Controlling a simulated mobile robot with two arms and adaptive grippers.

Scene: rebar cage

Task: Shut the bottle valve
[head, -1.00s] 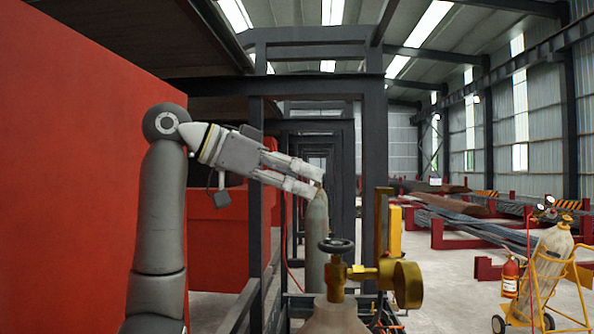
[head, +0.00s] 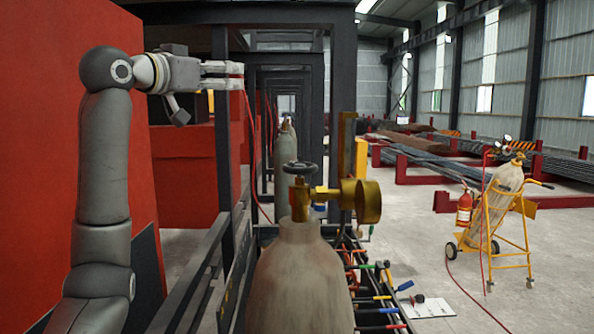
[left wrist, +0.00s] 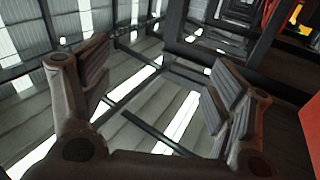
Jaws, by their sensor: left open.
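A worn grey gas bottle (head: 298,275) stands upright close in front of me in the head view. On its top sits a brass valve (head: 302,200) with a dark round handwheel (head: 299,168) above it and a brass round part (head: 362,201) out to the right. My left gripper (head: 242,76) is up and to the left of the handwheel, apart from it, pointing right. It is open and empty; its two fingers also show spread in the left wrist view (left wrist: 155,100), with only roof and frame beyond. My right gripper is out of view.
A second grey bottle (head: 286,155) stands behind the first. Several coloured-handled tools (head: 375,300) lie right of the near bottle. A dark steel frame (head: 228,140) and red panel (head: 50,130) are at left. A yellow bottle cart (head: 497,225) stands on open floor at right.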

